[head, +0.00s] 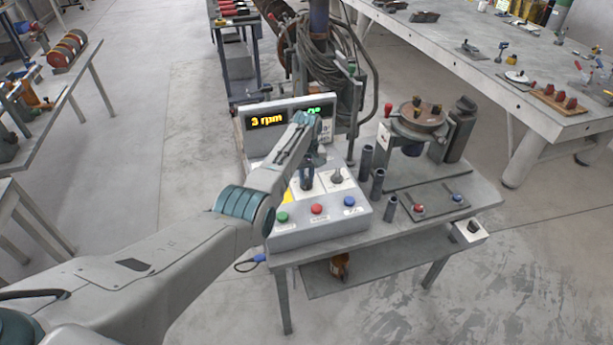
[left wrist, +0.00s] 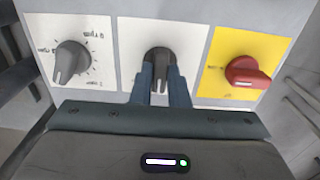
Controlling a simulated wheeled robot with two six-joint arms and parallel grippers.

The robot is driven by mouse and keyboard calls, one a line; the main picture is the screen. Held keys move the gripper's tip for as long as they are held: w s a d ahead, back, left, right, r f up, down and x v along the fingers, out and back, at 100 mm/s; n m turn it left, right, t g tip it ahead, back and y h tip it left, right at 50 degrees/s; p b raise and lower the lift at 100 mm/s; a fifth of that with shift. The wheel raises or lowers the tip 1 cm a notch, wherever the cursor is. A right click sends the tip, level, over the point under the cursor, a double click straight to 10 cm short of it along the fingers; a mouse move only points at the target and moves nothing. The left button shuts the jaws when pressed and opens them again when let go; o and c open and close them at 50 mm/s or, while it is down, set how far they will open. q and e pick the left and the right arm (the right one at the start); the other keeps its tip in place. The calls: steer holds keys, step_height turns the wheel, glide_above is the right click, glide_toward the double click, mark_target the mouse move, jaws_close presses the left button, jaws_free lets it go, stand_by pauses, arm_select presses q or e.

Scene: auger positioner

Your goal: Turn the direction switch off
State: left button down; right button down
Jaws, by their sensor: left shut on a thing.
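The direction switch (left wrist: 159,58) appears to be the dark grey knob on the middle white plate of the control box (head: 338,222). In the left wrist view its pointer lies between the two fingers of my left gripper (left wrist: 160,82), pointing down the picture. The gripper is shut on this knob. In the head view my left gripper (head: 307,182) reaches down onto the box's panel and hides most of the knob. The knob's labels are covered or not readable. My right gripper is not in view.
Beside it are a speed knob (left wrist: 72,62) with an rpm scale and a red switch (left wrist: 247,73) on a yellow plate. Green (head: 282,217), red (head: 317,209) and blue (head: 349,201) buttons line the front. The display (head: 267,120) reads 3 rpm. A turntable device (head: 421,117) stands right.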

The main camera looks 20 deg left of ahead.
mark_target(307, 179)
arm_select(q)
steer(key=shift+r, duration=0.1)
steer(key=c, duration=1.4)
jaws_free()
step_height(307, 179, up, 11)
steer(key=b, duration=0.2)
steer(key=shift+f, duration=0.2)
